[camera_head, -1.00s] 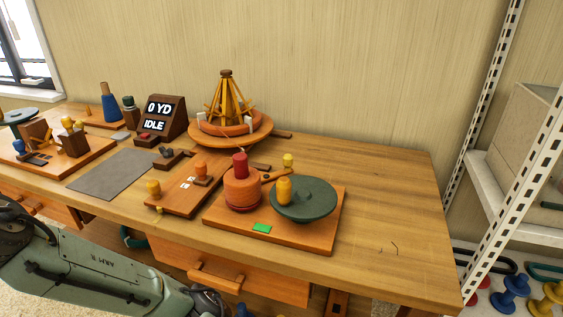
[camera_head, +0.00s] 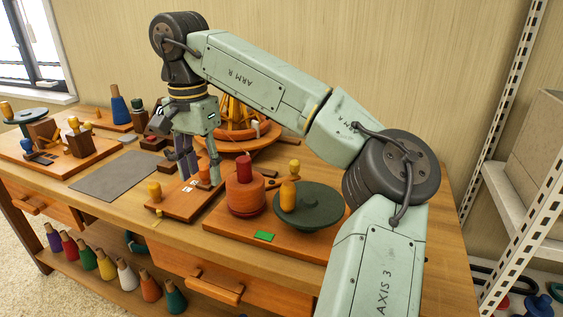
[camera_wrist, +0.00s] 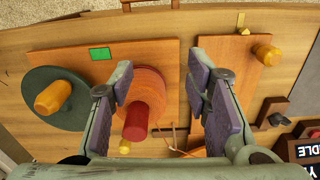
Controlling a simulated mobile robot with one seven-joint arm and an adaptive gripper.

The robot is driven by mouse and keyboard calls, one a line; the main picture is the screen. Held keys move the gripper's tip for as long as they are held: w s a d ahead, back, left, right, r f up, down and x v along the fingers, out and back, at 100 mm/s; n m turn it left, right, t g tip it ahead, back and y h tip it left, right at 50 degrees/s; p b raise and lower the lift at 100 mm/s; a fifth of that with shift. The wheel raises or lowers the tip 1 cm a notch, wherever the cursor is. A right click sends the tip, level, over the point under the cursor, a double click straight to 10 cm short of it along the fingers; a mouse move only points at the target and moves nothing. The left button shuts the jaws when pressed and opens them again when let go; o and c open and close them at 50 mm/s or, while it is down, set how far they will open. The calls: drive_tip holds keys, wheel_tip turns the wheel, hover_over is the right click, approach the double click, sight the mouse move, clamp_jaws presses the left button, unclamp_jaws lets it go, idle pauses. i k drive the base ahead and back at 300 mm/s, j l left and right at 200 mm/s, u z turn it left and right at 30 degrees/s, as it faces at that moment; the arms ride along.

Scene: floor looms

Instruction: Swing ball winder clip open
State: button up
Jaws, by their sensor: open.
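The ball winder board (camera_head: 255,238) carries an orange drum (camera_head: 244,196) with a red peg on top and a dark green disc (camera_head: 315,208) with an upright yellow handle (camera_head: 288,195). I cannot pick out its clip for sure. My gripper (camera_head: 198,172) points down, open and empty, over the small board (camera_head: 172,206) to the left of the winder.
A wooden swift (camera_head: 240,130) stands behind my gripper. A grey mat (camera_head: 113,175) and another board with blocks (camera_head: 62,150) lie to the left. A small yellow knob (camera_head: 154,190) stands on the small board. My arm spans the table's right side.

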sight(294, 164)
drive_tip(key=i+l, duration=0.3)
drive_tip(key=l, duration=0.2)
drive_tip(key=i+l, duration=0.35)
drive_tip(key=l, duration=0.1)
